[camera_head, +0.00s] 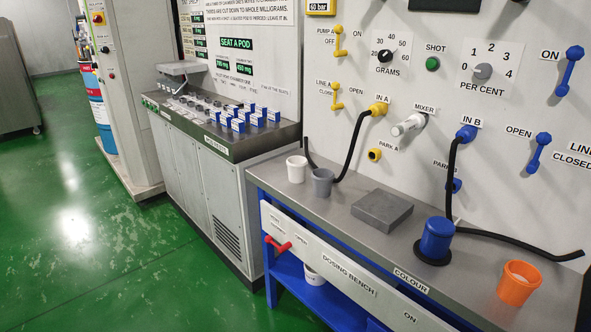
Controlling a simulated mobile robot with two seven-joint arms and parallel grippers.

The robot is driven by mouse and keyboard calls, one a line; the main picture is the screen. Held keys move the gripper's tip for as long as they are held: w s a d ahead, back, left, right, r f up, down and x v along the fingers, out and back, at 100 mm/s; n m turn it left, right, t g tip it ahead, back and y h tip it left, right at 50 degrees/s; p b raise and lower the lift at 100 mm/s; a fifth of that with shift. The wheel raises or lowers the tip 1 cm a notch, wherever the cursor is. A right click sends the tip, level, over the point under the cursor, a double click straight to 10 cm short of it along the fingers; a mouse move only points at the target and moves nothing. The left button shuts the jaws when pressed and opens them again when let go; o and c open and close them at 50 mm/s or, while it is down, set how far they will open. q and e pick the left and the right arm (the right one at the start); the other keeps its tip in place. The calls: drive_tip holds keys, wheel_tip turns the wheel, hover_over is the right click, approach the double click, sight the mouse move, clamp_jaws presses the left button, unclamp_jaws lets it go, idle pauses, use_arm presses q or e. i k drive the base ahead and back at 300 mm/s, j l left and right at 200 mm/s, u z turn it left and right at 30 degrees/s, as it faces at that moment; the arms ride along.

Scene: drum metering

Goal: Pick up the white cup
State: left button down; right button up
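A white cup (297,170) stands upright at the left end of the grey dosing bench top (345,205). A grey cup (321,183) stands close beside it on the right, slightly nearer the front edge. A second white container (314,276) sits on the blue lower shelf under the bench, partly hidden by the bench's front panel. Neither of my grippers shows in this view.
A grey block (382,211), a blue canister (436,238) and an orange cup (519,283) stand further right on the bench. Black hoses (352,145) hang from the wall ports. Green floor (90,235) is clear.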

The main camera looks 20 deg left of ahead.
sight(297, 170)
drive_tip(key=i+j, duration=0.15)
drive_tip(key=j, duration=0.2)
drive_tip(key=i+j+z, duration=0.1)
drive_tip(key=j, duration=0.25)
drive_tip(key=i+j+z, duration=0.1)
drive_tip(key=i+j, duration=0.15)
drive_tip(key=j, duration=0.15)
drive_tip(key=i+j, duration=0.1)
drive_tip(key=j, duration=0.25)
drive_tip(key=i+j+z, duration=0.1)
drive_tip(key=j, duration=0.3)
drive_tip(key=i+j, duration=0.15)
drive_tip(key=j, duration=0.25)
drive_tip(key=i+j+z, duration=0.1)
drive_tip(key=j, duration=0.3)
drive_tip(key=i+l, duration=0.05)
